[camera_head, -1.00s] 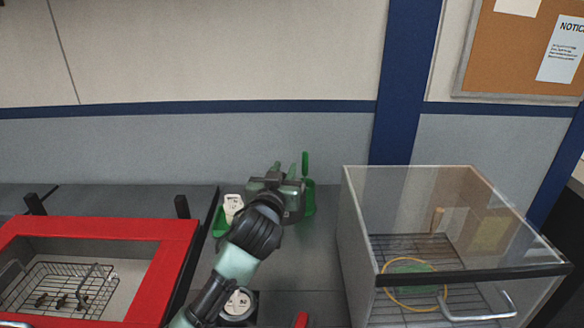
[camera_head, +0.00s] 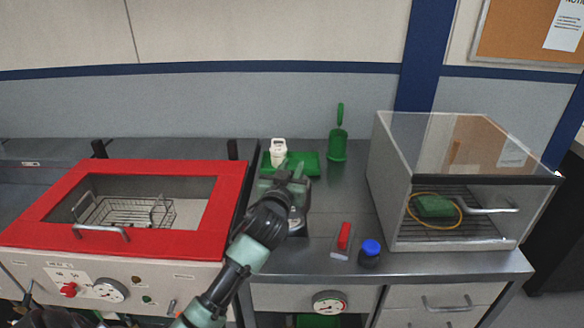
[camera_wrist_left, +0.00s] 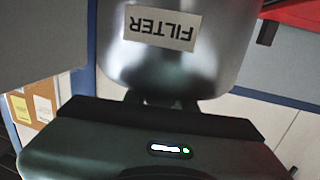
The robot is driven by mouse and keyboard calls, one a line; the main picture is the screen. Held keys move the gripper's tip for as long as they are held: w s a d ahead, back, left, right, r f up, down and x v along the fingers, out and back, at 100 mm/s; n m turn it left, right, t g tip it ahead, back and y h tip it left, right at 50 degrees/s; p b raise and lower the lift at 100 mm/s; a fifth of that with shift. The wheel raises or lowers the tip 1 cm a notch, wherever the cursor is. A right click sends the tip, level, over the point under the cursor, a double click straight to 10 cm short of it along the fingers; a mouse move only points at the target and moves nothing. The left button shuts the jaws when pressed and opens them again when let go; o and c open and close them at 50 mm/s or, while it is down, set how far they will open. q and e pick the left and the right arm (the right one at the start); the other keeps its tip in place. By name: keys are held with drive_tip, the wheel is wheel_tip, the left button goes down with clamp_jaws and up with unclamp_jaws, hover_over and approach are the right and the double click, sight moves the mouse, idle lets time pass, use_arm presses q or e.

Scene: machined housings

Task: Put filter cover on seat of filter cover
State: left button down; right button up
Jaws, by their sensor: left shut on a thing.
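A shiny metal cylinder with a white FILTER label, which I take as the filter cover (camera_wrist_left: 172,62), fills the upper middle of the left wrist view. Its label reads upside down there. My left gripper (camera_head: 291,177) is shut on it; the fingers show at the cylinder's lower edge in the wrist view. In the head view my left gripper is over the middle of the counter, in front of the green tray, and the cover cannot be made out. I cannot identify the seat of the filter cover in either view.
A green tray (camera_head: 309,160) with a white item (camera_head: 278,151) and a green scoop (camera_head: 338,145) are at the back. A red-handled item (camera_head: 344,235) and blue-capped bottle (camera_head: 371,253) are near the front. A red-framed unit (camera_head: 232,200) and clear-walled box (camera_head: 386,205) flank the counter.

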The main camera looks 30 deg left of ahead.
use_arm(q)
drive_tip(key=shift+f+b, duration=0.4)
drive_tip(key=shift+f, duration=0.2)
wheel_tip(320, 180, down, 2)
drive_tip(key=shift+s+f+b, duration=0.15)
drive_tip(key=shift+f+b, duration=0.1)
drive_tip(key=shift+b, duration=0.95)
drive_tip(key=shift+f+b, duration=0.9)
drive_tip(key=shift+f, duration=0.45)
use_arm(e)
drive_tip(key=f, duration=0.2)
drive_tip(key=s+f, duration=0.1)
drive_tip(key=f, duration=0.2)
drive_tip(key=shift+s+d+f, duration=0.1)
drive_tip(key=shift+s+f, duration=0.25)
drive_tip(key=shift+s, duration=0.05)
drive_tip(key=shift+w, duration=0.1)
use_arm(q)
drive_tip(key=shift+f, duration=0.2)
drive_tip(key=c, duration=1.1)
unclamp_jaws()
